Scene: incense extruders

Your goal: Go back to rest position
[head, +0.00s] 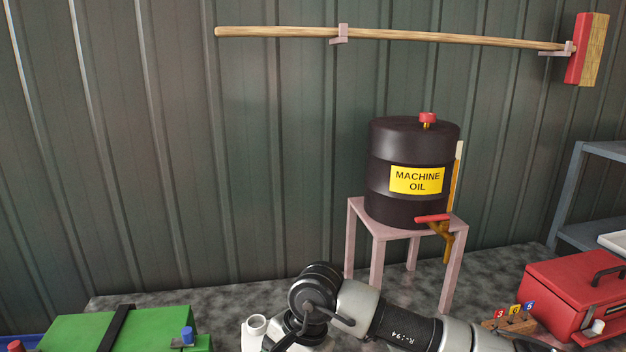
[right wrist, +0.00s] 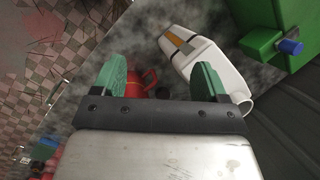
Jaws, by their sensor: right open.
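My right arm comes in from the lower right of the head view, with its wrist low in the middle. Its gripper is not visible there. In the right wrist view my right gripper (right wrist: 158,82) is open, its two green finger pads wide apart with nothing held between them. A red object with a handle (right wrist: 134,84) shows beyond the gap, partly hidden by the gripper. A white container with an orange stripe (right wrist: 186,48) lies beyond the right finger, partly covered by it. My left gripper is in neither view.
A black oil drum (head: 400,150) stands on a pink stand (head: 378,228) behind my arm. A green box (head: 75,333) is at lower left, a red toolbox (head: 565,295) at lower right. A broom (head: 440,37) hangs on the wall. A grey shelf (head: 580,190) stands at right.

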